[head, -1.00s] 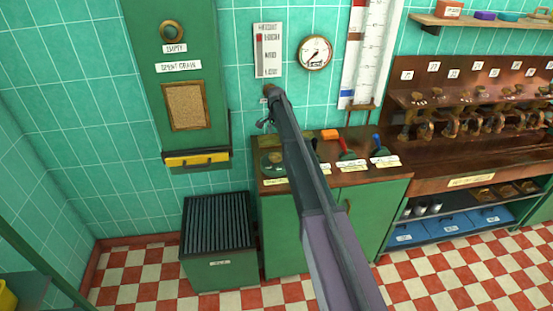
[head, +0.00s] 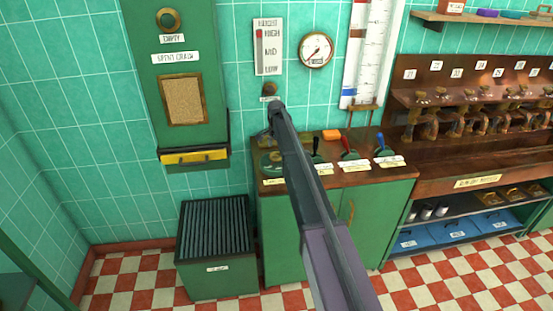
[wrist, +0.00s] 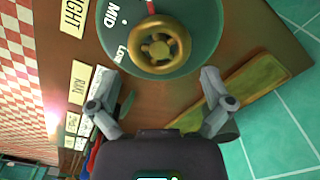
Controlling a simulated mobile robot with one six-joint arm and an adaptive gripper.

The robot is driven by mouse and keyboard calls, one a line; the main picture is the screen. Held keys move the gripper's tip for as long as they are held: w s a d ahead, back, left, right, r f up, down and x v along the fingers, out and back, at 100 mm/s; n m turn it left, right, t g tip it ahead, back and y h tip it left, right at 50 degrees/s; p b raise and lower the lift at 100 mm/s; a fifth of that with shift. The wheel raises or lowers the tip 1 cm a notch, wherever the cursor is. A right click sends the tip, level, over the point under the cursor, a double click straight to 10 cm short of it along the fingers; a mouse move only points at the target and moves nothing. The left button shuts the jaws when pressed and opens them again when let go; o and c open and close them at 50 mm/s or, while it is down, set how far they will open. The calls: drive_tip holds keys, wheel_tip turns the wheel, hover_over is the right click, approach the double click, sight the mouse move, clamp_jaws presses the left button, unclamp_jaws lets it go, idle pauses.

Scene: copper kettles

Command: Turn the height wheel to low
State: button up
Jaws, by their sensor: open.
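The height wheel is a brass ring with a hub (wrist: 159,44) on a round green dial. In the wrist view the dial shows the words MID and LOW. In the head view the green dial (head: 268,163) sits on the left of the wooden counter, partly hidden by my arm. My gripper (wrist: 158,78) is open, its fingers apart on the near side of the wheel, with nothing between them. On the wall, the height gauge (head: 268,47) reads HIGH, MID, LOW, with its red marker near HIGH.
Levers with black, red (head: 348,148) and blue (head: 379,143) handles stand right of the dial. A round gauge (head: 316,50) hangs above. A slatted green bin (head: 214,245) stands left of the cabinet (head: 350,215).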

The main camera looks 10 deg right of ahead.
sight(277, 154)
drive_tip(key=shift+f+b, duration=1.25)
drive_tip(key=shift+f, duration=0.3)
drive_tip(key=shift+c, duration=0.2)
drive_tip(key=c, duration=0.7)
